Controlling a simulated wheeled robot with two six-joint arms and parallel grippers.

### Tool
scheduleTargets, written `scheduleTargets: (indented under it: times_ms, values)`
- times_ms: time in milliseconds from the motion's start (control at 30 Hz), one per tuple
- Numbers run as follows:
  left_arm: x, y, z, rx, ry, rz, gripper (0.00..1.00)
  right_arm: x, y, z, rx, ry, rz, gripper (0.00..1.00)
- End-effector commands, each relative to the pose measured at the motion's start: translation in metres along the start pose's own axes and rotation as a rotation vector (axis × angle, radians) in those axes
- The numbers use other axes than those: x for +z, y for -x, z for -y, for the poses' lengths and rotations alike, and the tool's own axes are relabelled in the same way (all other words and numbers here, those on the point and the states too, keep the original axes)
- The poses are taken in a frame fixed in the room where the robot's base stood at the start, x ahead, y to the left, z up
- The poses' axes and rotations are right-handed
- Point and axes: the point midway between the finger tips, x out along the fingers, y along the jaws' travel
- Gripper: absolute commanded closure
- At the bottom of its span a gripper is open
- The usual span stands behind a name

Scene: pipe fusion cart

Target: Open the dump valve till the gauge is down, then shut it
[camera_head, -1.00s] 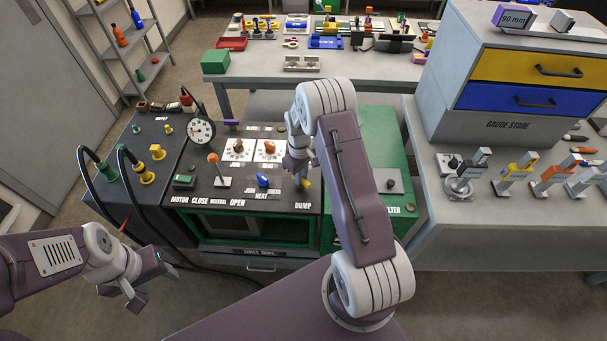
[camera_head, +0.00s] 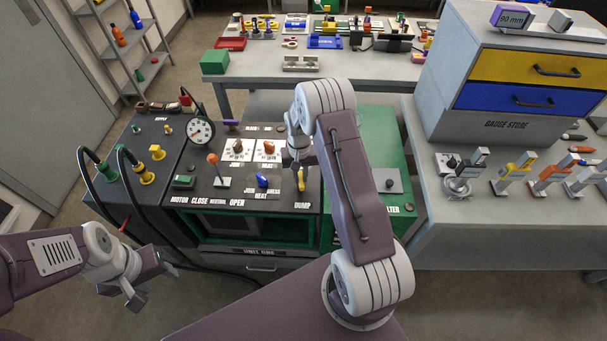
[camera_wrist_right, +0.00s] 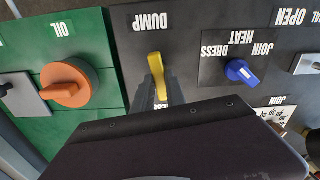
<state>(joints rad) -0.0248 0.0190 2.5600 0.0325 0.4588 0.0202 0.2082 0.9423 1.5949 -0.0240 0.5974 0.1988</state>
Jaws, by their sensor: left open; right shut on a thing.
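The dump valve's yellow lever (camera_head: 301,180) is at the right end of the dark panel, above the DUMP label. In the right wrist view the lever (camera_wrist_right: 157,72) points nearly straight at the label. The round white pressure gauge (camera_head: 200,131) stands at the panel's back left. Its dark needle is too small to read surely. My left gripper (camera_head: 138,290) is open and empty in front of the cart's left side.
An orange-tipped lever (camera_head: 213,160) and a blue selector knob (camera_head: 262,181) sit left of the valve. An orange OIL knob (camera_wrist_right: 70,83) is on the green unit beside it. Black hoses (camera_head: 91,185) loop at the left. The gauge store bench (camera_head: 510,225) stands at the right.

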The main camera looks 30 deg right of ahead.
Motion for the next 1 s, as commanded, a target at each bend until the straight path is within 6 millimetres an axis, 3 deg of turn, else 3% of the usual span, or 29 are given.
scheduleTargets:
  times_ms: [633, 667, 733, 1000]
  values:
    - [0.0, -0.0002, 0.0, 0.0, 0.0, 0.0, 0.48, 0.0057, -0.0034, -0.0018, 0.005, -0.047, 0.018, 1.0]
    - [0.0, -0.0002, 0.0, 0.0, 0.0, 0.0, 0.48, 0.0058, -0.0035, -0.0018, 0.005, -0.047, 0.018, 0.81]
    - [0.0, -0.0002, 0.0, 0.0, 0.0, 0.0, 0.48, 0.0053, -0.0031, -0.0016, 0.004, -0.046, 0.017, 0.62]
    - [0.0, 0.0, 0.0, 0.0, 0.0, 0.0, 0.48, 0.0027, -0.0015, -0.0005, 0.002, -0.046, 0.008, 0.62]
